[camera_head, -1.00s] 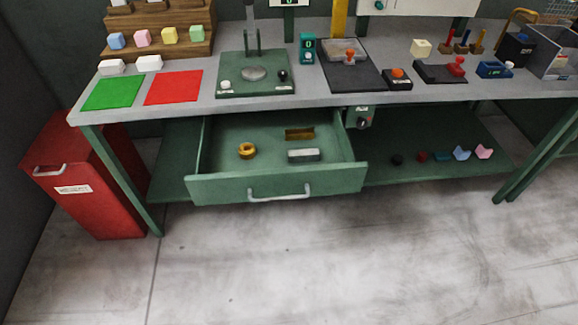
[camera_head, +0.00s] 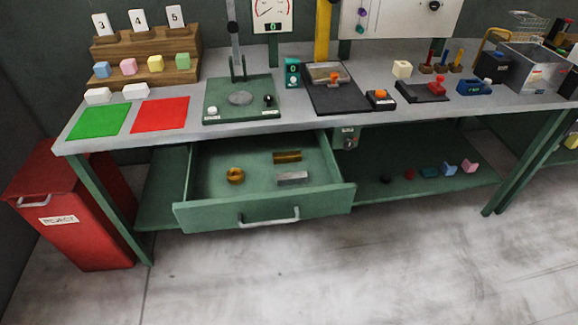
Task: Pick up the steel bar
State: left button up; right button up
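The steel bar (camera_head: 292,177) is a short grey block lying in the open green drawer (camera_head: 262,214), toward the drawer's right side. A brass bar (camera_head: 287,157) lies just behind it, and a brass ring (camera_head: 236,175) lies to its left, apart from it. The drawer is pulled out below the workbench, and its inside is visible from above. Neither of my grippers shows in the head view.
The grey bench top (camera_head: 200,131) overhangs the drawer's back. It bears a green press (camera_head: 241,98), a black-based press (camera_head: 345,97), and green and red mats. A red reject bin (camera_head: 75,210) stands at the left. The floor in front is clear.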

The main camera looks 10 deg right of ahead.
aim_at(299, 177)
jog(key=i+j+z, duration=0.15)
jog(key=j, duration=0.15)
jog(key=i+j+z, duration=0.35)
jog(key=j, duration=0.25)
jog(key=i+j+z, duration=0.15)
jog(key=j, duration=0.2)
jog(key=k, duration=0.05)
